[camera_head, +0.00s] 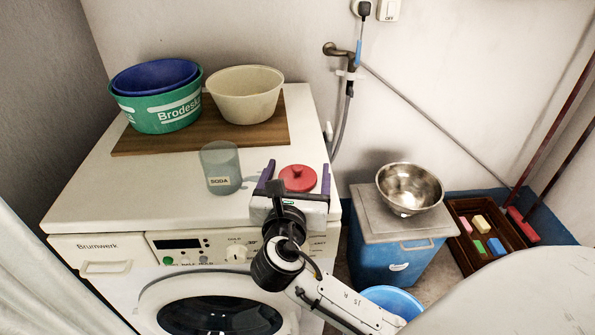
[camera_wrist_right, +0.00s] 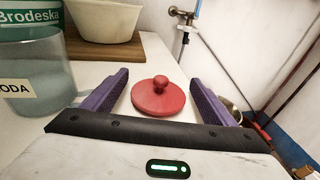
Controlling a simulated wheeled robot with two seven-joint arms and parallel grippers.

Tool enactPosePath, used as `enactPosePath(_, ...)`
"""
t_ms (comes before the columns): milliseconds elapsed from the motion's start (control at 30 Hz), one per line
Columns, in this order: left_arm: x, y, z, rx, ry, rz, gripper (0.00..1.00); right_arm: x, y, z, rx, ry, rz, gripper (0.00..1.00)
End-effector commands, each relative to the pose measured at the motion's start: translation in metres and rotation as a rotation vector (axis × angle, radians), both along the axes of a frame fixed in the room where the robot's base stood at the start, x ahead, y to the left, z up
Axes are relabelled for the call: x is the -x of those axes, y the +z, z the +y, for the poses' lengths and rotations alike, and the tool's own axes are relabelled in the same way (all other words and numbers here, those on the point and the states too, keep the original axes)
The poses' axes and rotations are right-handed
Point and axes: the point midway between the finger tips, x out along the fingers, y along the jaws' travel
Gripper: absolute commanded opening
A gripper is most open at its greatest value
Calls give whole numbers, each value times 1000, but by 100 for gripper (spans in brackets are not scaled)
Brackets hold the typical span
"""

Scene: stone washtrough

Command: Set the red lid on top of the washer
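The red lid (camera_head: 297,178), a round disc with a knob, lies flat, knob up, on the white top of the washer (camera_head: 150,190), near its right front corner. My right gripper (camera_head: 298,167) is open over that corner, one purple finger on each side of the lid. In the right wrist view the lid (camera_wrist_right: 158,100) sits between the spread fingers (camera_wrist_right: 160,77), with a visible gap on both sides. My left gripper is not in view.
A clear SODA cup (camera_head: 221,168) stands just left of the gripper. A green tub (camera_head: 160,112) with a blue basin and a cream bowl (camera_head: 245,95) stand on a wooden board (camera_head: 205,135) behind. A metal bowl (camera_head: 410,187) rests on a lidded blue bin (camera_head: 390,262) at right.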

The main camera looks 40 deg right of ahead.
Motion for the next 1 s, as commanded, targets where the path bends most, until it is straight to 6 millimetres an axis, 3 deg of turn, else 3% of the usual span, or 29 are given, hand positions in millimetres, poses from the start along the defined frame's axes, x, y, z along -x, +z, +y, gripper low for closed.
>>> enactPosePath(333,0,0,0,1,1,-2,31,2,2,2,-1,1,1,80)
enactPosePath(700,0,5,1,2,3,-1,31,43,11,41,-3,3,1,80)
enactPosePath(1000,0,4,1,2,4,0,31,55,13,51,-1,0,-1,80)
